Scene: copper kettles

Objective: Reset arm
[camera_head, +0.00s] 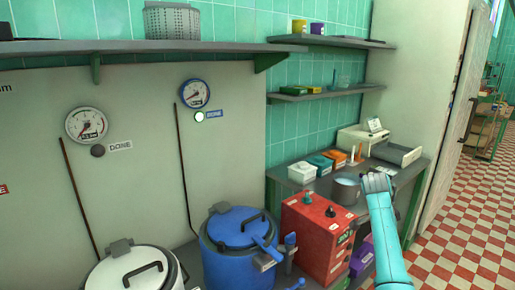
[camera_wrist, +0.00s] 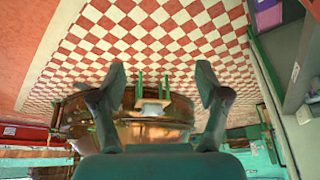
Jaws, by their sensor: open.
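My teal arm rises at the right of the head view and ends in my gripper (camera_head: 376,181), which shows small and grey there, in front of the counter. In the wrist view my gripper (camera_wrist: 161,74) has its two dark fingers spread wide apart. Nothing is held between them. Beyond the fingers the wrist view shows a rounded copper vessel (camera_wrist: 125,108) and the red and white checkered floor (camera_wrist: 160,38).
A blue lidded kettle (camera_head: 228,262) and a white lidded kettle (camera_head: 130,270) stand at the front. A red control box (camera_head: 312,240) stands beside my arm. The counter (camera_head: 408,178) holds small boxes and a grey pot (camera_head: 345,188).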

